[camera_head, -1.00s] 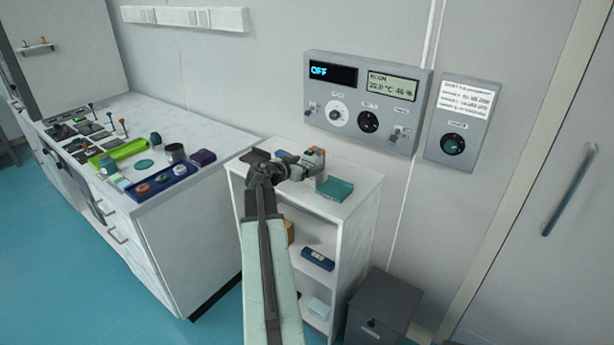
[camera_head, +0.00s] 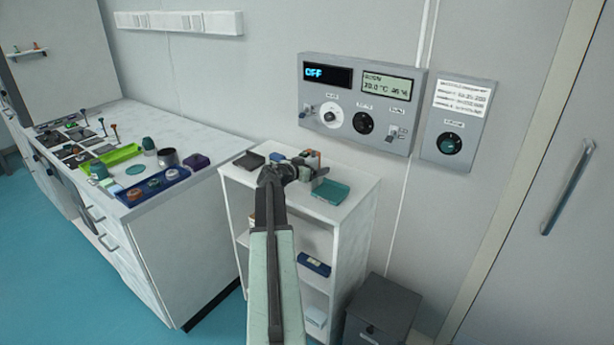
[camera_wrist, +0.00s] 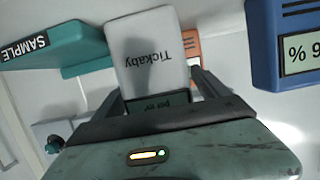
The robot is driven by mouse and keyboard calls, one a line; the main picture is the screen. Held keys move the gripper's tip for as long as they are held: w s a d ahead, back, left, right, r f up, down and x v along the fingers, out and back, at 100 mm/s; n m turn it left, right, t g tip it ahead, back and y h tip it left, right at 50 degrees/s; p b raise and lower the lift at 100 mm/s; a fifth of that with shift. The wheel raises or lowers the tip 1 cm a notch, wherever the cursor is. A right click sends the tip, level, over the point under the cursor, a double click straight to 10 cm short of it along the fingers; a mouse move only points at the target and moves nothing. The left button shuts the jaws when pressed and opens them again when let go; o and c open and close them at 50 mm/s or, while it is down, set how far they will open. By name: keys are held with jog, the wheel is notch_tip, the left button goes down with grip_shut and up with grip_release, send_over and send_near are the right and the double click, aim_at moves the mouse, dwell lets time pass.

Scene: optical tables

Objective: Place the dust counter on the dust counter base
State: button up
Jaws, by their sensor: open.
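The dust counter, a pale grey box marked "Tickaby" with a dark "per m³" display (camera_wrist: 150,55), stands between the fingers of my gripper in the wrist view (camera_wrist: 155,98). Its print appears upside down. The jaws are open around it; I cannot tell whether either finger touches it. In the head view my gripper (camera_head: 301,172) is low over the white shelf's top, among small items that partly hide each other. A dark flat pad (camera_head: 250,160) lies at the top's left end; I cannot tell whether it is the dust counter base.
A teal "SAMPLE" box (camera_wrist: 60,45) is on one side of the counter, also in the head view (camera_head: 330,192). A blue display device (camera_wrist: 285,45) is on the other, and an orange item (camera_wrist: 187,45) behind. The wall panel (camera_head: 360,100) rises behind the white shelf (camera_head: 350,225).

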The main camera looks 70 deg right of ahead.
jog(key=shift+c, duration=0.3)
grip_shut()
jog(key=shift+r, duration=0.1)
